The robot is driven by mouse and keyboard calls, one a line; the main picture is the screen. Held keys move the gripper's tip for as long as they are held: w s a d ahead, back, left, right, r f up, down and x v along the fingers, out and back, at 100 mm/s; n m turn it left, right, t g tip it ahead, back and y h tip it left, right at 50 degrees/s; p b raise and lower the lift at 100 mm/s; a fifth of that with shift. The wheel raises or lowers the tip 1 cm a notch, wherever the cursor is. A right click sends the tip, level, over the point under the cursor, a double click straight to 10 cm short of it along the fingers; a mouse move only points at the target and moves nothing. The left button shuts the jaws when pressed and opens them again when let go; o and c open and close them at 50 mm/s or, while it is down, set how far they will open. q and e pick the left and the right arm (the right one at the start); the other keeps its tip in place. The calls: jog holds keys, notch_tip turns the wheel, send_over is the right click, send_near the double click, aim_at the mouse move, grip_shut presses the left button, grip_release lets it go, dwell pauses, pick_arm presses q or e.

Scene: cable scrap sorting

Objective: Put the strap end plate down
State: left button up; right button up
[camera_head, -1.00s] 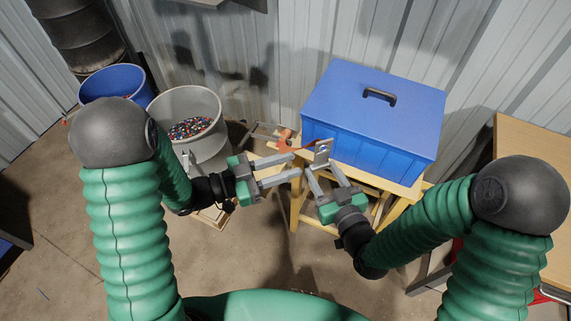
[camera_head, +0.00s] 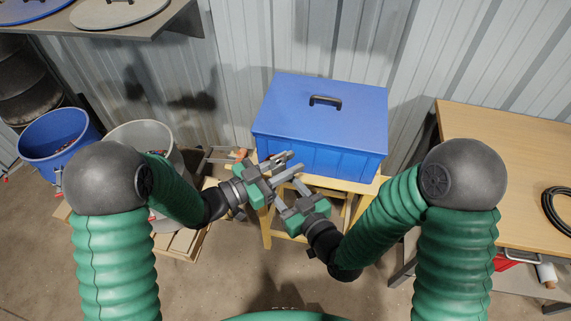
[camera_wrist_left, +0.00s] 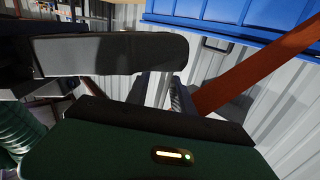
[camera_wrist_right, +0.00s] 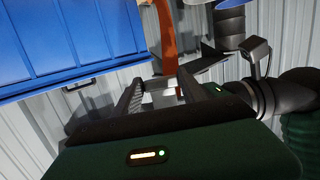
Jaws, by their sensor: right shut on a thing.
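My right gripper (camera_head: 290,190) is shut on the metal strap end plate, a pale piece (camera_wrist_right: 160,97) between its fingers in the right wrist view. The orange strap (camera_wrist_right: 164,38) runs up from there, and also crosses the left wrist view (camera_wrist_left: 262,62) at the right. My left gripper (camera_head: 282,164) is open and close beside the right one, its fingers crossing in front of the right fingertips. The plate is mostly hidden by the fingers in the head view.
A blue lidded box (camera_head: 322,122) with a black handle stands on a yellow wooden stand (camera_head: 345,184) just behind the grippers. A blue bin (camera_head: 58,142) and a grey bin (camera_head: 150,137) stand left. A wooden table (camera_head: 505,160) with a black cable coil (camera_head: 558,208) is right.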

pick_arm(q)
grip_shut()
dwell(1.1)
pick_arm(e)
jog(key=o, duration=1.3)
jog(key=shift+c, duration=0.2)
